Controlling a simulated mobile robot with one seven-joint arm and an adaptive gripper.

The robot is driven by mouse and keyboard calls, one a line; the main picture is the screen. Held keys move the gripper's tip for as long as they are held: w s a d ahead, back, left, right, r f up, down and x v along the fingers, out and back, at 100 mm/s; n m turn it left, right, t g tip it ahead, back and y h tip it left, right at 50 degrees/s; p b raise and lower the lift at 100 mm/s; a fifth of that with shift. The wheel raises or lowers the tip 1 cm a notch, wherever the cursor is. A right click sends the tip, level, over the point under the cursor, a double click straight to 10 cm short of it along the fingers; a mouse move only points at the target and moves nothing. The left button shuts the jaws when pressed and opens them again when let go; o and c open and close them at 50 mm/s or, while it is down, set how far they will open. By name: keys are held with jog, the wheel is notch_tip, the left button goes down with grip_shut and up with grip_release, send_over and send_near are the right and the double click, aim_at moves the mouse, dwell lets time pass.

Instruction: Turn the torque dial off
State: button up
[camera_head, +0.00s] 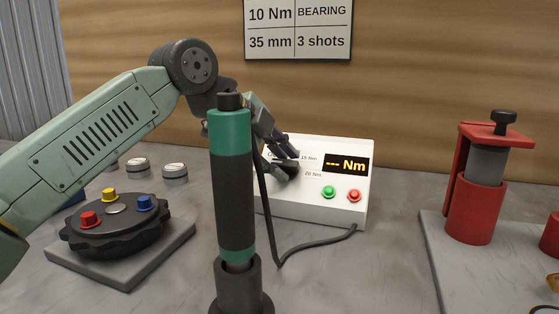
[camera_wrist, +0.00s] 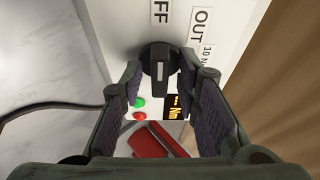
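The white torque controller box (camera_head: 313,207) stands on the bench behind the teal and black screwdriver (camera_head: 232,180). Its display (camera_head: 346,163) reads "--- Nm". The black torque dial (camera_wrist: 158,72) has a raised bar with a white mark, and part of the word OFF shows above it in the wrist view.
A green button (camera_head: 328,191) and a red button (camera_head: 354,195) sit on the box. A cable (camera_head: 315,246) runs from it to the upright screwdriver, close before my arm. A dark round fixture (camera_head: 115,225) stands left and a red press (camera_head: 476,200) right.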

dwell(0.3)
jog(key=s+a+r, duration=0.3)
jog(key=s+a, duration=0.8)
jog(key=shift+r, duration=0.25)
jog(key=shift+a, duration=0.1)
